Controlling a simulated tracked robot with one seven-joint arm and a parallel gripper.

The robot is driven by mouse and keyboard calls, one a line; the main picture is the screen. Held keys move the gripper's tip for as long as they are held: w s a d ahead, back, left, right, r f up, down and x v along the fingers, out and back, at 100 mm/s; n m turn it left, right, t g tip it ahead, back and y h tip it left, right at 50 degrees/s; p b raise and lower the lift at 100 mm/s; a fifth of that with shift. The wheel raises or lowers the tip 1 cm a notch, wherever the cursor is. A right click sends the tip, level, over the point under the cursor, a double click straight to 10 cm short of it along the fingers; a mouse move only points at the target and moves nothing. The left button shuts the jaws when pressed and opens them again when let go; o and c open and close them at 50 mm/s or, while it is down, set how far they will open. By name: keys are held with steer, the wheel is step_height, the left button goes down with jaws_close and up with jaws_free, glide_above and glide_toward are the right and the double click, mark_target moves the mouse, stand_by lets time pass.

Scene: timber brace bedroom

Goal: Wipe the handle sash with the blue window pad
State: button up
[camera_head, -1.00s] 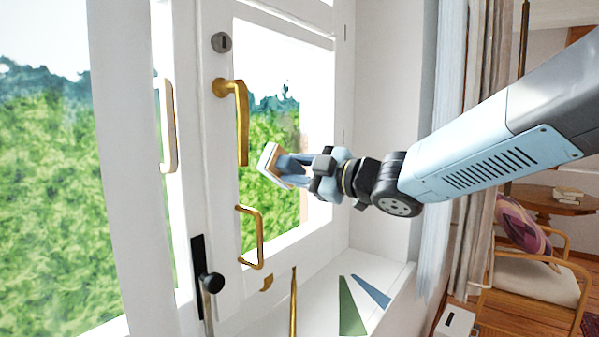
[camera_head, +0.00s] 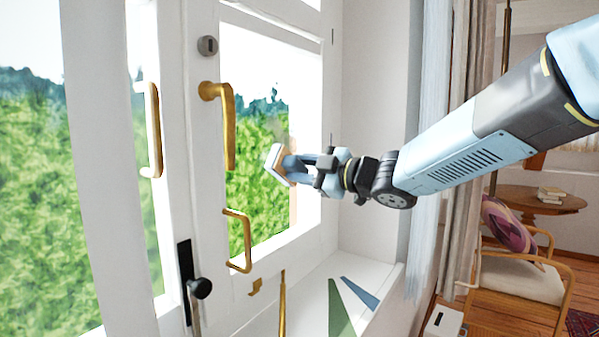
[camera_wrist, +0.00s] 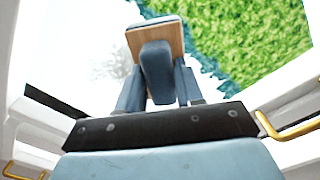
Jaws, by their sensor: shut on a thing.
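The handle sash (camera_head: 208,150) is a white window frame with a brass lever handle (camera_head: 229,120) and a brass pull (camera_head: 240,240) below it. My gripper (camera_head: 290,164) is shut on the blue window pad (camera_head: 273,160), a wooden-backed block with a blue grip. The pad is in front of the sash's glass, right of the lever handle; I cannot tell whether it touches the pane. In the wrist view the pad (camera_wrist: 155,38) sits between my fingers, with its wood back and blue grip towards the camera. Its wiping face is mostly hidden.
A black latch (camera_head: 198,288) is at the lower left. Green and blue flat pieces (camera_head: 341,308) lie on the white sill (camera_head: 372,268). A curtain, chair (camera_head: 520,278) and round table are at the right.

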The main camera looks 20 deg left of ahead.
steer(key=shift+w+d+r, duration=1)
steer(key=shift+w+r, duration=0.25)
steer(key=shift+w, duration=2.3)
steer(key=shift+s+a+r, duration=0.65)
steer(key=shift+s+a, duration=0.3)
steer(key=shift+s, duration=2.35)
steer(key=shift+s+a+r, duration=0.6)
steer(key=shift+s+a, duration=0.3)
steer(key=shift+s, duration=2.35)
steer(key=w+d, duration=0.3)
steer(key=w, duration=1)
steer(key=shift+d+r, duration=0.15)
steer(key=shift+d, duration=0.2)
